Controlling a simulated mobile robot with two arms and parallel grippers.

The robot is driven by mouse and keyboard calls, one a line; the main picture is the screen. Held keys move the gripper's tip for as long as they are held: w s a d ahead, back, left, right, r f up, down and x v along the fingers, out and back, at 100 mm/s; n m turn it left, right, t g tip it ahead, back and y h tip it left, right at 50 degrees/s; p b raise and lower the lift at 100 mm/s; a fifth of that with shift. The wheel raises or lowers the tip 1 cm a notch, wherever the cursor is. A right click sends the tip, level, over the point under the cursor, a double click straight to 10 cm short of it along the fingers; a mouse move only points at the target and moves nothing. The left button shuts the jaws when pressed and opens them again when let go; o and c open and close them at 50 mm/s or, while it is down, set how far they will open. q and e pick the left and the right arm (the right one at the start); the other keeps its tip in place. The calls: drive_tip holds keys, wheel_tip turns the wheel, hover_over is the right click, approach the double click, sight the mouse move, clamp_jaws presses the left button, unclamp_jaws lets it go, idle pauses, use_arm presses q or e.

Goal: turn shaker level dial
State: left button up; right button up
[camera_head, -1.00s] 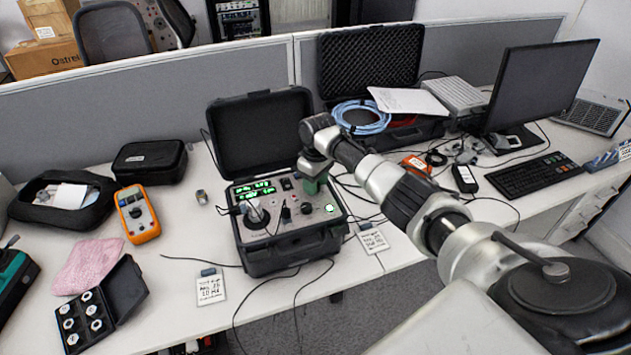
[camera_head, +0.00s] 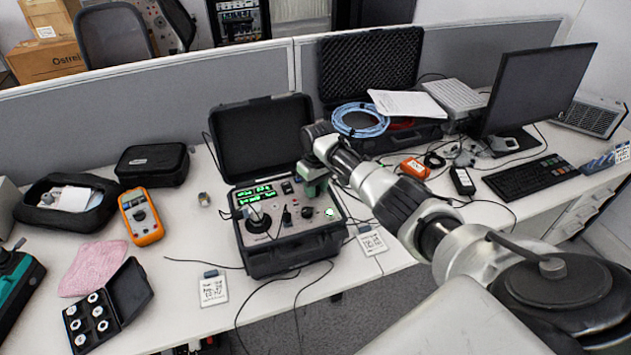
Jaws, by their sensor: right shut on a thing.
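The shaker unit is an open black case (camera_head: 292,262) with a control panel (camera_head: 287,227) and green lit displays (camera_head: 255,194), in the middle of the desk. A round green light (camera_head: 329,212) glows at the right. My left gripper is out of view.
An orange multimeter (camera_head: 140,215), a pink cloth (camera_head: 93,267) and an open box of round parts (camera_head: 132,290) lie to the left. Tags (camera_head: 213,290) and loose cables lie around the case. A monitor (camera_head: 535,88) and keyboard (camera_head: 530,178) stand right.

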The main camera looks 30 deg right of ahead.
sight(317, 189)
drive_tip(key=m+p, duration=0.1)
drive_tip(key=m, duration=0.1)
drive_tip(key=m+p, duration=0.2)
drive_tip(key=m, duration=0.1)
drive_tip(key=shift+a+r+m, duration=0.1)
drive_tip(key=shift+r+m, duration=0.1)
drive_tip(key=shift+m, duration=0.1)
drive_tip(key=shift+f+m+p, duration=0.1)
drive_tip(key=shift+m+p, duration=1)
drive_tip(key=shift+m, duration=1)
drive_tip(key=o, duration=0.6)
drive_tip(key=shift+o, duration=0.2)
drive_tip(key=shift+r, duration=0.3)
wheel_tip(317, 189, up, 10)
drive_tip(key=shift+s+d+p, duration=0.2)
drive_tip(key=shift+s+p, duration=0.05)
drive_tip(key=shift+p, duration=0.15)
